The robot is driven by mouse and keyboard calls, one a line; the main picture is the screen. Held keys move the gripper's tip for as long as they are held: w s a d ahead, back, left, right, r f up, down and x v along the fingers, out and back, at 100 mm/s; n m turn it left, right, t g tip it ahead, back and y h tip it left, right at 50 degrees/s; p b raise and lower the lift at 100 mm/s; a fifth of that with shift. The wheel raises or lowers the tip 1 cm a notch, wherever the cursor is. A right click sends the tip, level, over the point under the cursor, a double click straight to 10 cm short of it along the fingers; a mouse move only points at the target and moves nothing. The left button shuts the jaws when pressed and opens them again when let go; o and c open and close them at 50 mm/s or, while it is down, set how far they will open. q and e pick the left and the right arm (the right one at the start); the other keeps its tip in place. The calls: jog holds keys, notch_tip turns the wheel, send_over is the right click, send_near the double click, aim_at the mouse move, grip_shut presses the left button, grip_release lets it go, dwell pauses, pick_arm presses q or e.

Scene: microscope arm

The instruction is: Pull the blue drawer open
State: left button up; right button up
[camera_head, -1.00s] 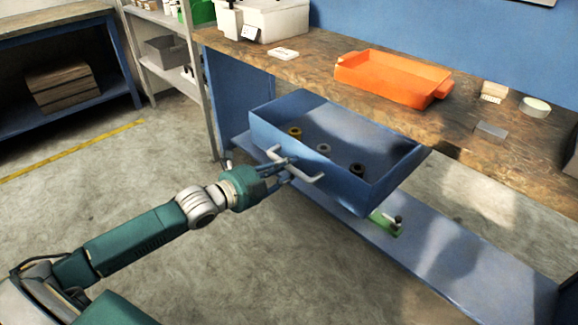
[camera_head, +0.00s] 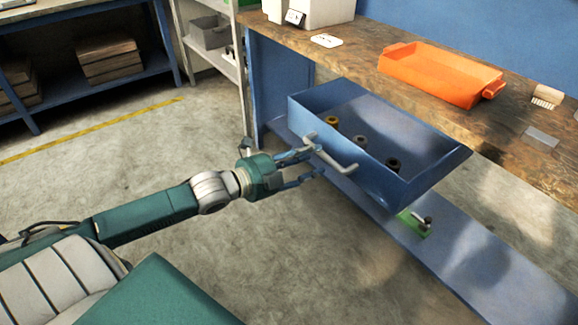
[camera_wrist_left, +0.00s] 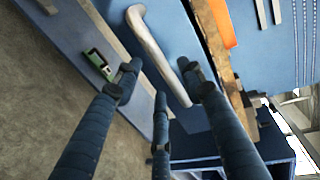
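The blue drawer (camera_head: 375,183) is pulled out under the workbench, and its inside shows. Whether a finger touches the handle I cannot tell. My right gripper is not in view.
An orange tray (camera_head: 440,80) and a white box (camera_head: 325,10) stand on the wooden benchtop (camera_head: 350,60). A blue lower shelf (camera_head: 455,250) with a green item (camera_head: 412,224) lies below the drawer. The floor in front is clear.

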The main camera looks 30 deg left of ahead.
pick_arm(q)
jog(key=v, duration=0.7)
jog(key=shift+s, duration=0.1)
dwell(0.5)
